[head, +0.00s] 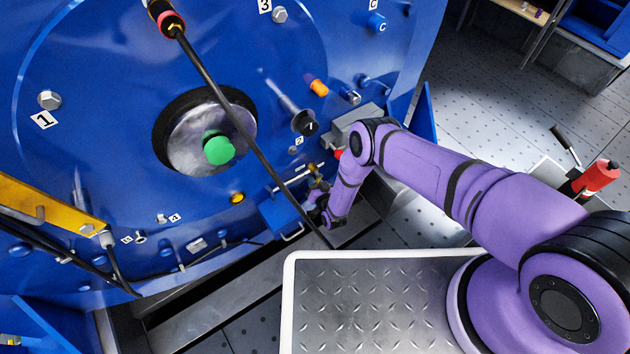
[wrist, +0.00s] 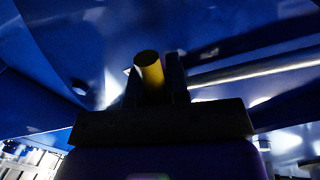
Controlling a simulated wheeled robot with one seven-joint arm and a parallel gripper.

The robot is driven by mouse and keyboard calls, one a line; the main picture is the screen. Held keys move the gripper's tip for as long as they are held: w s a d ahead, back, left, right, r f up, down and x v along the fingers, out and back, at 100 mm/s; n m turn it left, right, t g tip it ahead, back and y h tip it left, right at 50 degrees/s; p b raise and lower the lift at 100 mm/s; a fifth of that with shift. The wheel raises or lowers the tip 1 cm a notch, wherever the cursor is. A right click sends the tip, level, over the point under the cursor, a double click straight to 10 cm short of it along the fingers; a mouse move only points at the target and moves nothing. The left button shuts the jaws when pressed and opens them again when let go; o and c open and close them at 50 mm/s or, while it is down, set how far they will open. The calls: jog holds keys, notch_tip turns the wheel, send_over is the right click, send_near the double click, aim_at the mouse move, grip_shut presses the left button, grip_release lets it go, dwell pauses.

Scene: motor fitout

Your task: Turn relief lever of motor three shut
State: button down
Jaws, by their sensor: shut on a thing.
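My gripper (head: 318,192) is low on the front of the big blue motor housing (head: 90,100), beside a small blue box (head: 283,214). In the wrist view my gripper (wrist: 155,88) has its two dark fingers closed around a round yellow handle end (wrist: 149,68). The handle points up from between the fingers. The rest of it is hidden by the fingers and by shadow, so its angle and whether it is the relief lever are hard to tell. In the head view my wrist covers most of this spot.
A black cable (head: 225,100) hangs across the housing down to near my gripper. A grey block (head: 355,122) sits above my wrist. A pale rod (wrist: 240,70) runs right of the fingers. A red-handled tool (head: 597,176) stands at right. Open floor (head: 500,90) lies beyond.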

jog(key=c, duration=1.1)
grip_release()
jog(key=shift+s+d, duration=0.1)
jog(key=v, duration=1)
jog(key=shift+s, duration=0.35)
jog(key=shift+d+r, duration=0.1)
